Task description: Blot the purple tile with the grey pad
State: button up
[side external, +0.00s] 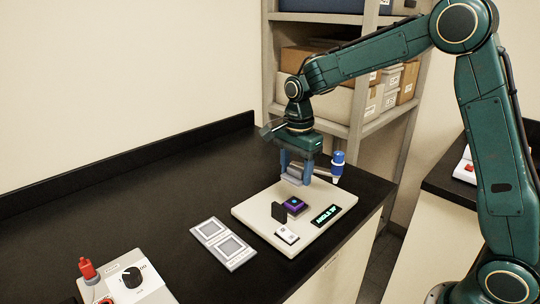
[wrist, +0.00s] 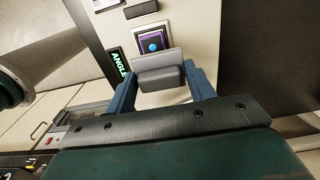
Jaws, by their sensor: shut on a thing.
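The purple tile (side external: 294,205) lies on the pale instrument base, with a small bright blue spot on its top. The wrist view shows the tile (wrist: 149,35) and a round blue drop-like spot on it, just beyond the pad. My gripper (side external: 296,173) is shut on the grey pad (wrist: 158,75), which sits between its two blue fingers. The pad is above the tile, apart from it in the side view. In the wrist view the pad overlaps the tile's near edge.
The pale base (side external: 255,213) carries a black upright plate (side external: 279,212), a white switch panel (side external: 287,234) and an angle display (side external: 326,215). A blue-and-white pointed part (side external: 337,166) stands close right of my gripper. A two-square tray (side external: 223,243) and a knob box (side external: 130,278) lie left.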

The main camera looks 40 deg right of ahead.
aim_at(295, 179)
jog(key=shift+s+a+f, duration=0.3)
jog(key=shift+s+a, duration=0.15)
jog(key=shift+a, duration=0.15)
jog(key=shift+f, duration=0.1)
jog(key=shift+f, duration=1.8)
jog(key=shift+f, duration=0.7)
dwell(0.7)
jog(key=shift+r, duration=0.1)
jog(key=shift+r, duration=3)
